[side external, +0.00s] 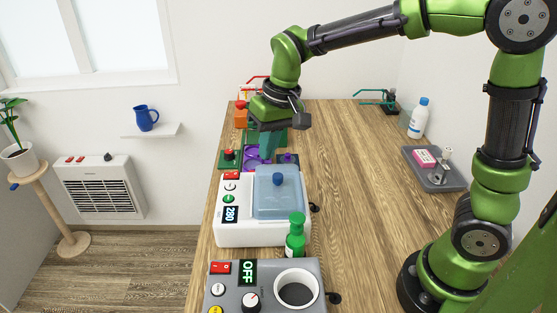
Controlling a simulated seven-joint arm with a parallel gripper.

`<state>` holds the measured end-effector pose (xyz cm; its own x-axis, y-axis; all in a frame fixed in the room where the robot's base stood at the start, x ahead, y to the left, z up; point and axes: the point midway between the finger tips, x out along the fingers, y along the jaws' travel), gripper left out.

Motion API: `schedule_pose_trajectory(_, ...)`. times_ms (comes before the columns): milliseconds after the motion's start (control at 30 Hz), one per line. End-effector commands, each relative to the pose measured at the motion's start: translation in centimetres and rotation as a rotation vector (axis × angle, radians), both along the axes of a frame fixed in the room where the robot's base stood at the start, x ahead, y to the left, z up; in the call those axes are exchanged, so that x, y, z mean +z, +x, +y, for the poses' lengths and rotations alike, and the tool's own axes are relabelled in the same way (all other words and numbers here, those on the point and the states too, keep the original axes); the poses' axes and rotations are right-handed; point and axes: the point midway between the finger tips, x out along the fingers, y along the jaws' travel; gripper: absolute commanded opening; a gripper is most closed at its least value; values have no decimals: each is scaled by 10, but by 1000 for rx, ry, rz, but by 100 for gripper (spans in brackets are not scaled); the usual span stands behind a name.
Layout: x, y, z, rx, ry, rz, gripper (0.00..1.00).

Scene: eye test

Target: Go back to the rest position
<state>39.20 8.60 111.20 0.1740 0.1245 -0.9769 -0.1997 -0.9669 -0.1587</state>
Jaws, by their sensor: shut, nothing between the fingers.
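My gripper (268,152) points down over the far part of the wooden table (350,160). Its teal fingers are shut with nothing between them. They are in front of purple and green items, just behind the white machine. The white machine (224,240) has a clear bluish lid (280,203) with a dark blue knob and a display that reads about 280. A small green bottle (295,240) stands at its near right corner. I cannot tell whether the fingertips touch anything.
A grey machine (262,303) with an OFF display and round opening is nearest. A grey tray (450,182) and white bottle (419,118) are at right. The table's middle right is clear.

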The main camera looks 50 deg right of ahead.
Motion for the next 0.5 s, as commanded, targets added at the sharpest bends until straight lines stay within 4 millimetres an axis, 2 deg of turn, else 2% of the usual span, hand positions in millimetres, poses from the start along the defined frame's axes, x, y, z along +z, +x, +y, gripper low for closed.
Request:
schedule_pose_trajectory(33, 10, -19, -8, -11, 16, -41, 0)
schedule_pose_trajectory(100, 18, -43, -16, -25, 38, -92, 0)
schedule_pose_trajectory(300, 27, -107, -36, -78, 82, -242, 0)
schedule_pose_trajectory(500, 29, -148, -47, -127, 106, -360, 0)
